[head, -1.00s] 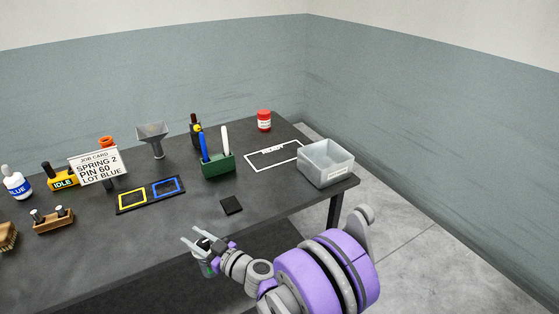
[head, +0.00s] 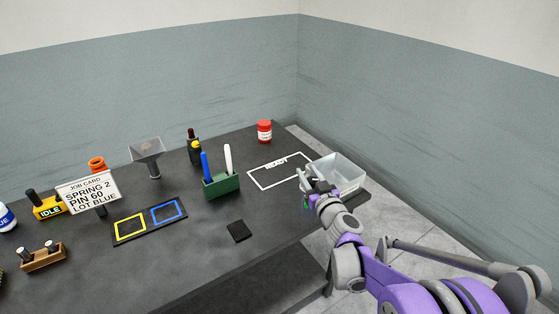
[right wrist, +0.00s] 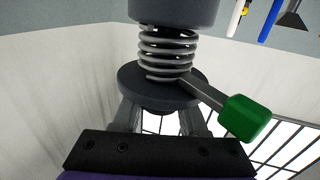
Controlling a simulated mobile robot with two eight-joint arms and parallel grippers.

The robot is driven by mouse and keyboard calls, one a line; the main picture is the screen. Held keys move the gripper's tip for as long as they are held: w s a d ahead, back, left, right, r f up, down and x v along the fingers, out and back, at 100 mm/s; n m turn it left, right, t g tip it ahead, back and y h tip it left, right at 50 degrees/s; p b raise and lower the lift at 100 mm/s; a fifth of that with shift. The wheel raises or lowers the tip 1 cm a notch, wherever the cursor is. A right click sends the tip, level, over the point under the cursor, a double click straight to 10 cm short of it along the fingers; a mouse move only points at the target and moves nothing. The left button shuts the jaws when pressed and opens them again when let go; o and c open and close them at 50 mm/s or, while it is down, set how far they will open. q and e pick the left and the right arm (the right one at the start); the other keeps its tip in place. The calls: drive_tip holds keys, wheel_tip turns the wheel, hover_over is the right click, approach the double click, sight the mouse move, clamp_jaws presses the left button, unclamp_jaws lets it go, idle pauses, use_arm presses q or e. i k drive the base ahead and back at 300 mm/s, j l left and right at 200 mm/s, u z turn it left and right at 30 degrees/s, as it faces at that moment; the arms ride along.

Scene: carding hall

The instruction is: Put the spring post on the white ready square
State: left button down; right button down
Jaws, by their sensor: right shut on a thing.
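The spring post (right wrist: 167,48) fills the top of the right wrist view: a grey coil between a dark upper cylinder and a dark disc, with a green-tipped lever at its side. My right gripper (right wrist: 160,110) is shut on it below the disc. In the head view my right gripper (head: 316,186) is over the table's right part, in front of the clear bin and just right of the white ready square (head: 276,163). The post is small and mostly hidden there. The square is a white outline marked READY, with nothing inside. My left gripper is not in view.
The clear bin (head: 350,182) stands at the table's right edge, close to my gripper. A small black pad (head: 239,231) lies in front.

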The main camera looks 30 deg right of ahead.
sight(280, 170)
drive_tip(key=i+l, duration=0.2)
drive_tip(key=i, duration=0.4)
drive_tip(key=i+l, duration=0.15)
drive_tip(key=i, duration=0.4)
